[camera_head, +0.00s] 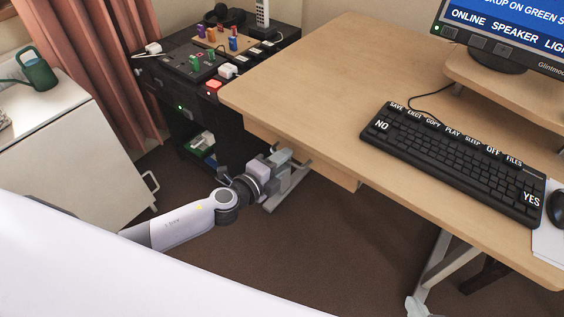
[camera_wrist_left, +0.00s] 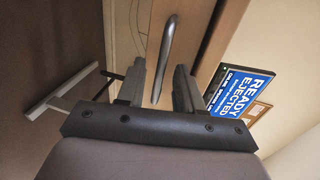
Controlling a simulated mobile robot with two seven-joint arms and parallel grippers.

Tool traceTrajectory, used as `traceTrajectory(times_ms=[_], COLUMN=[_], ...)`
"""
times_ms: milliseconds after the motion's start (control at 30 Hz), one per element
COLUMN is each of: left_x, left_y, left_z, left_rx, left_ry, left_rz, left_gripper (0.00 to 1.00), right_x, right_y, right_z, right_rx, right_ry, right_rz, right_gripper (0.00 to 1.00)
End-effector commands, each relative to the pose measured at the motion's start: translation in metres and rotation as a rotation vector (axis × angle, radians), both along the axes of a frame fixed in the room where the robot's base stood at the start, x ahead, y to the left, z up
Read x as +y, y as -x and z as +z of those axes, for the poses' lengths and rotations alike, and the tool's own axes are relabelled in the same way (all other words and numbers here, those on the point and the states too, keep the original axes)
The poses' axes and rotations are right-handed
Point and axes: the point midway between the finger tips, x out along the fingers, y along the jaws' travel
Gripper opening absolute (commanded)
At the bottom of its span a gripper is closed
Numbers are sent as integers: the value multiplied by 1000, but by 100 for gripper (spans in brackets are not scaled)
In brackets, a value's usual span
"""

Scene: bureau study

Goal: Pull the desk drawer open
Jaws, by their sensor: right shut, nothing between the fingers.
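The desk drawer (camera_head: 340,178) is a light wood box under the front edge of the desk (camera_head: 330,90), and it looks shut. In the left wrist view its wood front (camera_wrist_left: 188,25) carries a grey metal bar handle (camera_wrist_left: 168,45). My left gripper (camera_head: 286,157) is at the desk's front edge, facing the drawer. In the left wrist view the fingers of my left gripper (camera_wrist_left: 161,88) are apart, with the handle reaching between them. I cannot tell whether either finger touches it. My right gripper is not in view.
A black keyboard (camera_head: 450,155) and a monitor (camera_head: 510,35) stand on the desk. A dark side unit (camera_head: 165,85) with small items is at the back left. A white cabinet (camera_head: 75,145) is at the left. The brown floor (camera_head: 330,260) before the desk is clear.

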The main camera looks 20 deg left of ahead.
Motion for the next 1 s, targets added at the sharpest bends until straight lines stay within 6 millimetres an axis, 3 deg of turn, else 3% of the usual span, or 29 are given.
traceTrajectory(times_ms=[267, 300, 400, 1000], left_x=[-1, -1, -1, 0], left_y=[-2, -2, -2, -1], left_z=[0, 0, 0, 0], left_rx=[1, 0, 0, 0], left_ry=[1, 1, 1, 1], left_rz=[0, 0, 0, 1], left_gripper=[36, 32, 0, 0], right_x=[0, 0, -1, -1], right_y=[0, 0, 0, 0], right_z=[0, -1, -1, -1], right_rx=[0, 0, 0, 3], right_ry=[1, 1, 1, 2], right_rz=[-1, -1, -1, -1], right_gripper=[0, 0, 0, 0])
